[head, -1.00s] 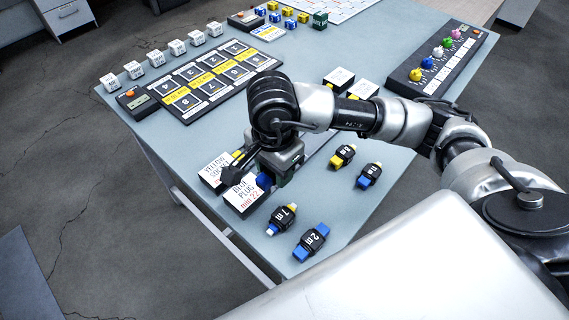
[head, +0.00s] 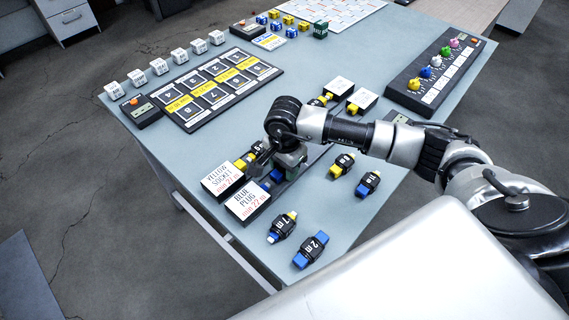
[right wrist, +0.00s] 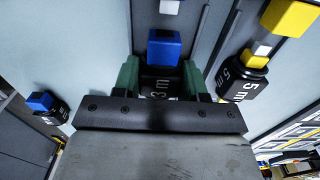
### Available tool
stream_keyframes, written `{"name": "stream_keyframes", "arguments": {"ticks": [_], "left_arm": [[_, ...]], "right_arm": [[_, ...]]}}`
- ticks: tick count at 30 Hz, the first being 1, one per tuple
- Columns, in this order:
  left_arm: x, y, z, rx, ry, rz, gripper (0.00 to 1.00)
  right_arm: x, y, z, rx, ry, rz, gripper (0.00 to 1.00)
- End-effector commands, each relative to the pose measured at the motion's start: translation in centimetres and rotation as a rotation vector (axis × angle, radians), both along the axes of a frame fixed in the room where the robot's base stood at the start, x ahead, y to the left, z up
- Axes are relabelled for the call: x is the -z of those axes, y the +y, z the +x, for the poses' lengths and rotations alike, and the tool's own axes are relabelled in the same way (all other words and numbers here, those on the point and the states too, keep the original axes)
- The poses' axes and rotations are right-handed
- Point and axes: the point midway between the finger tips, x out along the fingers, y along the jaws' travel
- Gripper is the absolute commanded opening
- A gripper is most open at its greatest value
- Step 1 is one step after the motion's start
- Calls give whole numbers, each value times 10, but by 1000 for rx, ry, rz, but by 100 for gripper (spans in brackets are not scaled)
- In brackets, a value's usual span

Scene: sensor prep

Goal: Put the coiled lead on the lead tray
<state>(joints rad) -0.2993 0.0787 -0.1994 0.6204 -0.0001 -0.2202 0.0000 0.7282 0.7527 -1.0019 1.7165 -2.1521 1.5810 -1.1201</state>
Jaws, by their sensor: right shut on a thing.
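My right gripper (head: 288,160) is shut on a coiled lead, a black coil marked 3 m (right wrist: 160,85) with a blue plug (right wrist: 164,48). In the head view only a bit of its blue plug (head: 275,176) shows beside the gripper. The gripper is over the lead tray, whose dark rail (right wrist: 222,45) shows in the right wrist view. The tray's near end bears white cards reading YELLOW SOCKET (head: 222,179) and BLUE PLUG (head: 248,202). I cannot tell whether the held lead touches the tray floor. My left gripper is out of view.
A lead marked 5 m with a yellow end (right wrist: 245,75) lies in the neighbouring lane. Several loose leads lie right of the tray, among them a 2 m one (head: 311,250) and a yellow-ended one (head: 342,164). A numbered board (head: 215,92) and a knob panel (head: 440,75) stand farther back.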

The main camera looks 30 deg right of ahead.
Motion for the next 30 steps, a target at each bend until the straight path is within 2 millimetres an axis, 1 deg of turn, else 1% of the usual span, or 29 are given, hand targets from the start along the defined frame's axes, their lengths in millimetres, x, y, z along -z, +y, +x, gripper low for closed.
{"name": "stream_keyframes", "arguments": {"ticks": [6,10,11,15,16,22,25,28,30], "left_arm": [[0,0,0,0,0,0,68],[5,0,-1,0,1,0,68],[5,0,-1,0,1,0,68],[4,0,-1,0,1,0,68],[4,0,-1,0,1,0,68],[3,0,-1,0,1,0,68],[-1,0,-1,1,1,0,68],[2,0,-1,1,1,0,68],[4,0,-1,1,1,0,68]], "right_arm": [[0,0,0,0,-2,1,17],[5,0,0,0,-2,1,17],[4,0,0,0,-2,1,44],[3,0,0,0,-1,0,65],[3,0,0,0,-1,0,68],[3,0,0,0,-1,0,68],[-1,0,0,0,-1,0,68],[-10,0,1,-1,-5,1,68],[-24,0,1,-2,-7,0,68]]}}
